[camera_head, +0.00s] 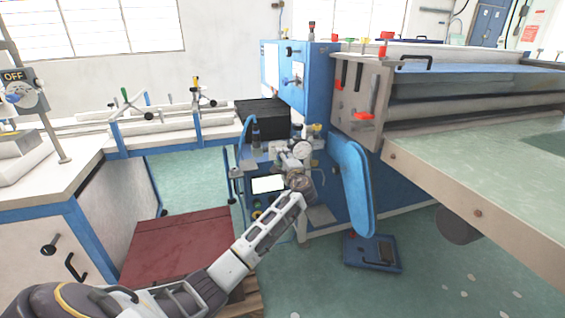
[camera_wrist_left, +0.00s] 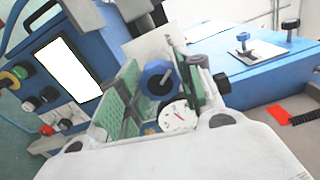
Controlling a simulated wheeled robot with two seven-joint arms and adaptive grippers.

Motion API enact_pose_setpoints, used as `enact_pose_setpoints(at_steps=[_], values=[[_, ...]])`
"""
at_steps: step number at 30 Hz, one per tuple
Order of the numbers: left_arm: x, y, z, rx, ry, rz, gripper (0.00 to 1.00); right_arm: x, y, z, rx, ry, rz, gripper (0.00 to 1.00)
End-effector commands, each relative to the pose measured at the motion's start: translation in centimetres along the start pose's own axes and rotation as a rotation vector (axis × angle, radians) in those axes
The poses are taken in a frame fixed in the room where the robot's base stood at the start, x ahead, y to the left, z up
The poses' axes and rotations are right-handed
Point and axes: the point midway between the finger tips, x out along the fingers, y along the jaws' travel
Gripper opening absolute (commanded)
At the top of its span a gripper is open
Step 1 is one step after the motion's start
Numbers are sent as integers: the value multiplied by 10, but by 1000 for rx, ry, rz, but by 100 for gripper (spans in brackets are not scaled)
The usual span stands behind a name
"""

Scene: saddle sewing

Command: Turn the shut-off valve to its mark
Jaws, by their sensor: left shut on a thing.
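A round blue knob (camera_wrist_left: 158,77), which looks like the shut-off valve's handle, sits between the green-padded fingers of my left gripper (camera_wrist_left: 160,70) in the left wrist view. The gripper is shut on it. A white dial gauge with a red needle (camera_wrist_left: 178,116) is just below the knob, nearer the palm. In the head view my left gripper (camera_head: 293,160) is at the front of the blue machine, and the gauge (camera_head: 302,149) shows beside it. The fingers and the gripper hide much of the knob in the head view. I cannot make out the valve's mark. My right gripper is not in view.
The blue machine's cabinet (camera_head: 312,85) stands behind the gripper, with a blue padded arm (camera_head: 352,185) to its right and a foot pedal (camera_head: 372,252) on the floor. A long green-topped table (camera_head: 480,165) fills the right. A dark red mat (camera_head: 178,250) lies at lower left.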

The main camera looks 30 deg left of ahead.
Motion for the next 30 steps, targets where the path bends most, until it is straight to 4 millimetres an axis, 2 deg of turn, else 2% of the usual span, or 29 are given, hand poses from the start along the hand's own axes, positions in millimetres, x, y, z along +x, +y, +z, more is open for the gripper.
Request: enact_pose_setpoints(at_steps=[9, 23, 24, 28, 30], values=[[-1, 4, -1, -120, 0, 5, 12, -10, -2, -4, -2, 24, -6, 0], [-1, 3, 0, -134, 0, 6, 12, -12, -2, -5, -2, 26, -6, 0], [-1, 3, 0, -134, 0, 6, 41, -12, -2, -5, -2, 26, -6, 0], [0, 2, 0, -134, 0, 4, 58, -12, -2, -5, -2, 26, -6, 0], [0, 2, 0, -134, 0, 4, 58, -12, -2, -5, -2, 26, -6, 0]])
